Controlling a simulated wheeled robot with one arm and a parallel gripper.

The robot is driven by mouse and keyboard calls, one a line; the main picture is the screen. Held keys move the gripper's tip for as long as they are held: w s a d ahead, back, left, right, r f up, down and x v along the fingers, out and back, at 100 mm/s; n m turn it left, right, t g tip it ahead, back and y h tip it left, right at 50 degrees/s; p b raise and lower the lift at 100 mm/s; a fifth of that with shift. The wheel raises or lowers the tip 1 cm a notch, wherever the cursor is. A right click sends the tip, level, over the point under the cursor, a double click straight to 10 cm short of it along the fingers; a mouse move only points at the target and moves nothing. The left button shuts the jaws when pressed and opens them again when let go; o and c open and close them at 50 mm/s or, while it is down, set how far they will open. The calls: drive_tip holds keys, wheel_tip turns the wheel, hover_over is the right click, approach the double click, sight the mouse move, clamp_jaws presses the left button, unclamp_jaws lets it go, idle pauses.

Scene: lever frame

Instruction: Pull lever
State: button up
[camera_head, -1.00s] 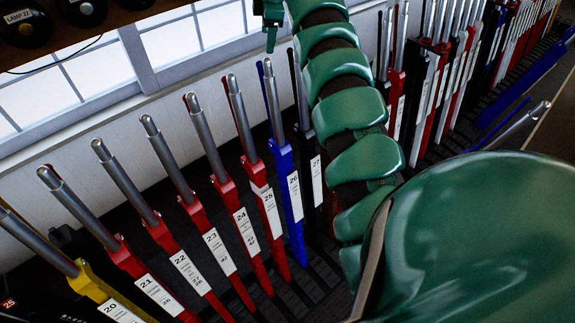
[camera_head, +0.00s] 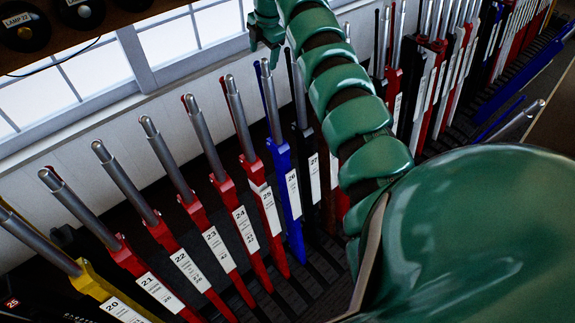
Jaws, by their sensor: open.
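A row of upright levers with steel handles runs across the frame. A yellow lever (camera_head: 95,285) numbered 20 is at the lower left. Red levers 21 (camera_head: 130,262), 22 (camera_head: 165,237), 23 (camera_head: 197,213), 24 (camera_head: 224,190) and 25 (camera_head: 254,172) follow to the right. Then come blue lever 26 (camera_head: 281,160) and black lever 27 (camera_head: 305,145). My green gripper (camera_head: 264,45) is open at the top, in front of the window. In the picture it is just above the handle tops of the blue lever and its neighbours. I see no clear contact with a handle.
More levers (camera_head: 430,80) in red, white and black stand beyond my arm, with a blue one (camera_head: 515,80) leaning apart at the right. My arm hides part of the row. A window (camera_head: 190,45) is behind the levers, and a shelf with round lamp fittings (camera_head: 85,12) overhangs the upper left.

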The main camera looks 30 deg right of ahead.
sight(262, 69)
drive_tip(key=p+x, duration=0.2)
drive_tip(key=x, duration=0.2)
drive_tip(key=shift+a+p, duration=0.1)
drive_tip(key=shift+p, duration=0.25)
drive_tip(key=shift+s+f+p, duration=0.1)
drive_tip(key=shift+f+p, duration=0.35)
drive_tip(key=shift+p, duration=0.05)
drive_tip(key=shift+f, duration=0.65)
